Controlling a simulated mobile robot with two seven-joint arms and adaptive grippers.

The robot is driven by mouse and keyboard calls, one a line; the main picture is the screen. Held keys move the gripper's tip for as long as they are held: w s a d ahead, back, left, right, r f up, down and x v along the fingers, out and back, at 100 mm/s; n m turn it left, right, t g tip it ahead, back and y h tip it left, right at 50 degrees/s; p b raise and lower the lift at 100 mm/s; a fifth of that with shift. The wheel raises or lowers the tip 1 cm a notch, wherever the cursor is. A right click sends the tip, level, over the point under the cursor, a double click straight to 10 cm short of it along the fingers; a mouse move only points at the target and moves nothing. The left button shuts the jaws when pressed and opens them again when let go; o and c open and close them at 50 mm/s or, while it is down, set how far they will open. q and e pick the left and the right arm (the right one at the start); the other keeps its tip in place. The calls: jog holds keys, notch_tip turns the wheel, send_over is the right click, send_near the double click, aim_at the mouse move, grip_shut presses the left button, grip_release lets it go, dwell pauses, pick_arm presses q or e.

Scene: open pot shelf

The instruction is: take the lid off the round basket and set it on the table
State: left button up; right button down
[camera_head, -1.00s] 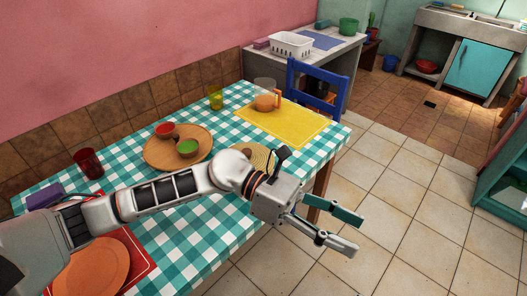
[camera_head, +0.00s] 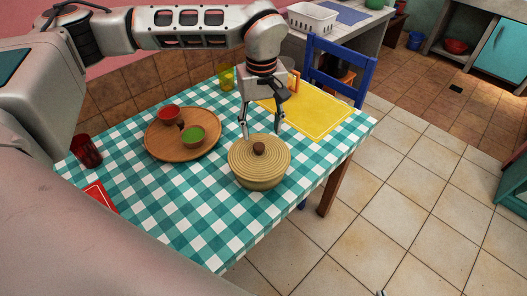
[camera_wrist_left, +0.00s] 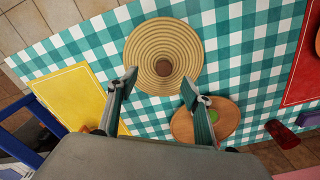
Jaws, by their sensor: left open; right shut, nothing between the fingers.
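The round woven basket (camera_head: 262,183) stands upright near the table's front right edge. Its coiled straw lid (camera_head: 240,155) is on top, with a dark brown knob (camera_head: 259,148) in the middle. My left gripper (camera_head: 262,134) is open and empty, pointing down at the far side of the basket, above the lid. In the left wrist view the lid (camera_wrist_left: 165,35) and knob (camera_wrist_left: 164,68) lie just beyond the open fingertips (camera_wrist_left: 159,83), apart from them. Only a small tip of my right gripper (camera_head: 382,293) shows at the bottom edge.
The checked table (camera_head: 205,235) has free cloth in front of the basket. A yellow mat (camera_head: 320,115) and blue chair (camera_head: 340,70) are behind right.

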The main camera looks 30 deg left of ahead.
aim_at(259, 146)
pick_arm(q)
jog(key=f, duration=0.6)
jog(key=shift+s+a+f, duration=0.2)
jog(key=shift+s+a, duration=0.1)
jog(key=shift+a, duration=0.05)
jog(key=shift+f, duration=0.35)
grip_shut()
